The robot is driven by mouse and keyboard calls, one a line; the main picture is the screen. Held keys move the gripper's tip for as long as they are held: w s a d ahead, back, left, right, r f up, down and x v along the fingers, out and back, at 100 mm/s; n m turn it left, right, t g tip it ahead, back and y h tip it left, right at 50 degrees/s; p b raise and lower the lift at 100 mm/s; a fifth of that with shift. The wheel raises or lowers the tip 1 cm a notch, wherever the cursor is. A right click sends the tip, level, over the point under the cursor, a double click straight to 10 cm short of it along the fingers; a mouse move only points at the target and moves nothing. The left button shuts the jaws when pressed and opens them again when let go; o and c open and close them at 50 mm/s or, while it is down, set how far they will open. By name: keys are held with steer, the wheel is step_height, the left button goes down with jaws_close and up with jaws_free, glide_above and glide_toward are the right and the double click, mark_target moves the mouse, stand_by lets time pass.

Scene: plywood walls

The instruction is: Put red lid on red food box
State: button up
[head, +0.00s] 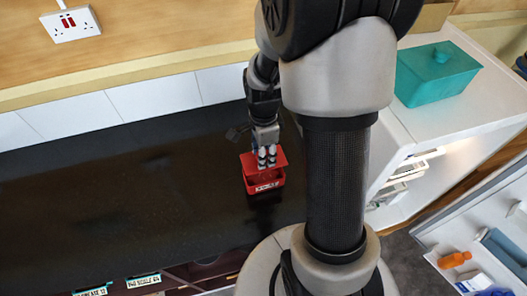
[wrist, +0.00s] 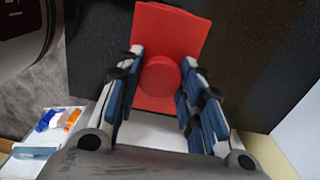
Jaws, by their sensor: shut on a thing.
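The red food box (head: 266,187) stands on the dark counter in the head view, with a pale label on its front. The red lid (head: 281,157) is at the top of the box, under my gripper (head: 267,160). In the wrist view the lid (wrist: 172,32) shows as a flat red panel with a round knob, and the knob sits between the fingers of my gripper (wrist: 158,92). My gripper is shut on the lid's knob. The box is hidden behind the lid in the wrist view. I cannot tell whether lid and box touch.
The dark counter (head: 110,200) is clear to the left of the box. White tiles and a wall socket (head: 70,24) are behind it. A teal lidded box (head: 436,75) stands on a white shelf unit at right. Small bottles and other items lie on a white surface at lower right.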

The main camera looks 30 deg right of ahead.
steer(key=shift+f+b, duration=2.35)
steer(key=shift+f, duration=0.95)
steer(key=shift+f, duration=0.2)
steer(key=o, duration=1.3)
steer(key=shift+c, duration=0.2)
steer(key=shift+r, duration=0.1)
step_height(320, 180, up, 12)
steer(key=shift+f, duration=0.1)
